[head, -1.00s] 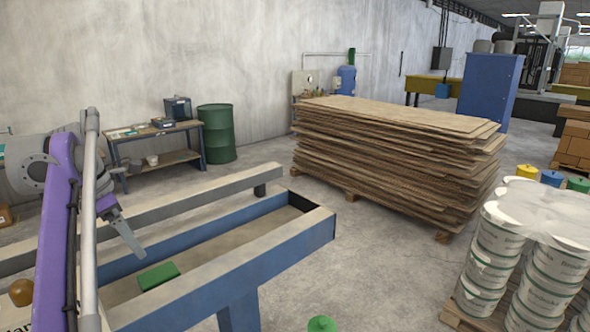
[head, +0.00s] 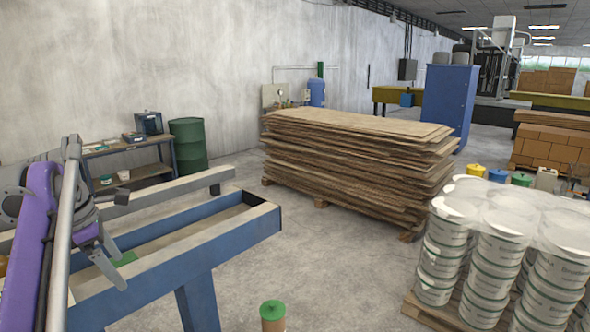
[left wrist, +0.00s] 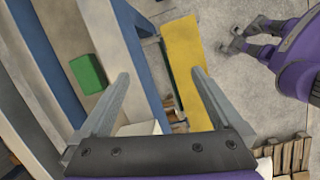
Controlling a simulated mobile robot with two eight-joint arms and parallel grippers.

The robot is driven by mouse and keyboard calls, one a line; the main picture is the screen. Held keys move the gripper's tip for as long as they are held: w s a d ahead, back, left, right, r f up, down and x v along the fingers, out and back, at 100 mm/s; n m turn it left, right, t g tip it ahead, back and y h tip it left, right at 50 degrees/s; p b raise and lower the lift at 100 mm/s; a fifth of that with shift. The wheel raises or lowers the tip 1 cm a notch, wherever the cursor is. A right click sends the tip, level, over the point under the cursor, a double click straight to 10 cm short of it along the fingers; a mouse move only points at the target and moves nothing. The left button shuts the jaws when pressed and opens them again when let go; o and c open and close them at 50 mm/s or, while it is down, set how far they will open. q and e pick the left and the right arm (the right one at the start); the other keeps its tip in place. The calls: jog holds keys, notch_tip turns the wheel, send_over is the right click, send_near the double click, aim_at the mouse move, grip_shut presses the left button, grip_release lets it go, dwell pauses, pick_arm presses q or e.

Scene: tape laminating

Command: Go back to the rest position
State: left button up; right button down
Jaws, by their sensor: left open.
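My left gripper (head: 124,272) is in the lower left of the head view, in front of the blue and grey workbench frame (head: 190,268). In the left wrist view its two fingers (left wrist: 160,78) are spread apart with nothing between them. My right arm is out of the head view. A purple arm with a dark gripper (left wrist: 247,36), which looks like my right one, shows at the upper right of the left wrist view; its jaw state is unclear.
A green block (left wrist: 88,73) lies in the bench tray. A green-topped container (head: 272,312) stands in front. Stacked boards (head: 350,165) and a pallet of white buckets (head: 490,240) are to the right, with bare floor between them and the bench.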

pick_arm(q)
jog(key=s+d+f+m+t, duration=0.1)
jog(key=s+d+f+m, duration=0.4)
jog(key=d+f+m, duration=0.2)
jog(key=s+d+f+m+t+y, duration=0.1)
jog(key=s+d+f+m, duration=0.4)
jog(key=d+f+m, duration=0.2)
jog(key=s+d+f+m+t, duration=0.1)
jog(key=s+d+f+m, duration=0.4)
jog(key=f+m, duration=0.5)
notch_tip(320, 180, down, 2)
jog(key=shift+s+d+f+m+t, duration=0.15)
jog(key=shift+s+d+m+t, duration=0.15)
jog(key=shift+d, duration=0.75)
jog(key=shift+w, duration=0.1)
